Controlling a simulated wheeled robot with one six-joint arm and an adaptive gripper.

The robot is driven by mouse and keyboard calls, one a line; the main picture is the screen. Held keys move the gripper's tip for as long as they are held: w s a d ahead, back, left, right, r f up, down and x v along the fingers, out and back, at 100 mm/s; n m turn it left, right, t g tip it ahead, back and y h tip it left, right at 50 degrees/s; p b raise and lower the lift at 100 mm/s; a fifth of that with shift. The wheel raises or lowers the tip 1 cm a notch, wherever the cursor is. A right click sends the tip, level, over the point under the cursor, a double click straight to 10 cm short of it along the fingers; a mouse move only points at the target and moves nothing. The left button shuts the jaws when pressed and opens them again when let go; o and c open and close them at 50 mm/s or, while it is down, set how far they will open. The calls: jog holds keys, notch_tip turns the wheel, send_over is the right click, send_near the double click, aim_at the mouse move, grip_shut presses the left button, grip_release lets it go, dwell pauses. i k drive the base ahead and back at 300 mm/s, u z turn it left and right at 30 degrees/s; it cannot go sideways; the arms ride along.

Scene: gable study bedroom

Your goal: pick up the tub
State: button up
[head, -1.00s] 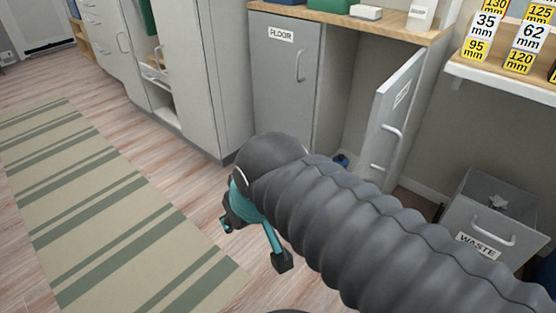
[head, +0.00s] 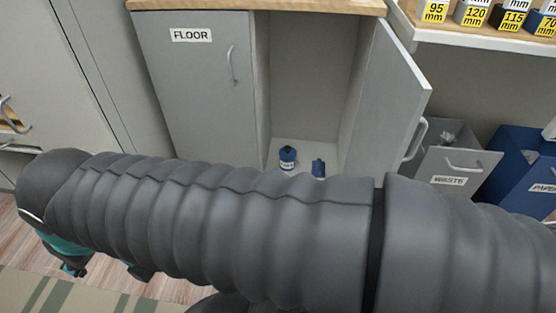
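Two small dark blue containers stand on the floor of the open cupboard. The left container (head: 288,158) has a white label and a dark top. The right container (head: 318,168) is partly hidden by my arm. I cannot tell which of them, if either, is the tub. My gripper (head: 107,270) is at the lower left, partly hidden under my arm. Its teal and black fingers show apart with nothing seen between them. It is well to the left of the cupboard opening and away from the containers.
The cupboard's right door (head: 388,95) stands open; the left door (head: 200,80), labelled FLOOR, is shut. A grey WASTE bin (head: 450,178) and a blue bin (head: 510,175) stand to the right. A striped rug (head: 60,295) lies at lower left.

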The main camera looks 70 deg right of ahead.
aim_at(286, 165)
jog(key=z, duration=0.65)
jog(key=i, duration=0.9)
jog(key=z, duration=1.3)
jog(key=i, duration=0.3)
jog(key=z, duration=0.25)
